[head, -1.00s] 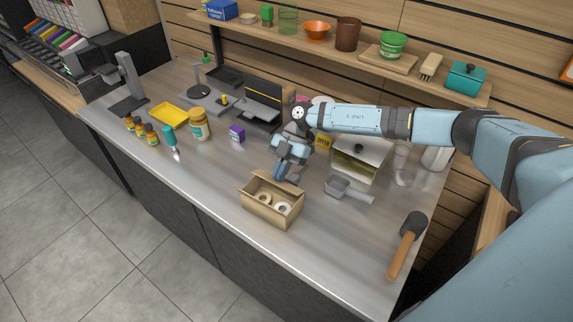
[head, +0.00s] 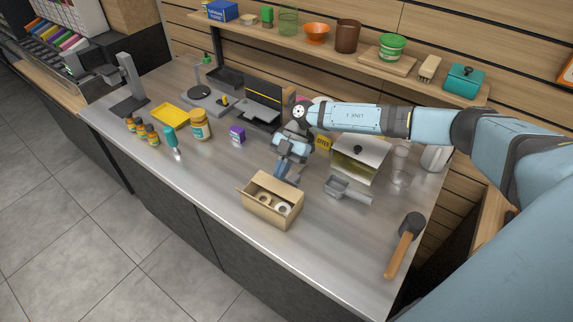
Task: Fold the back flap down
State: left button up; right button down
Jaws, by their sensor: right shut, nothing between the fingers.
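A small open cardboard box (head: 262,215) stands near the front edge of the counter in the head view. Two pale rolls (head: 282,208) lie inside it. Its back flap (head: 274,187) leans inward over the rear of the opening and partly covers the rolls. A small side flap (head: 242,190) sticks out at the left. My right gripper (head: 281,179) is shut and empty, pointing down at the back edge of the box, by the back flap. Whether it touches the flap is hard to tell. My left gripper is not in view.
Right of the box lie a grey scoop (head: 347,191) and a mallet (head: 405,245). A clear-fronted bin (head: 355,165) stands behind the scoop. The counter left of the box is clear.

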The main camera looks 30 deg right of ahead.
jog(key=v, duration=0.1)
jog(key=p+v, duration=0.1)
jog(key=v, duration=0.1)
jog(key=p+v, duration=0.1)
jog(key=v, duration=0.1)
jog(key=shift+s+a+r, duration=0.15)
jog(key=shift+a+r, duration=0.2)
jog(key=shift+f, duration=0.1)
dwell(0.5)
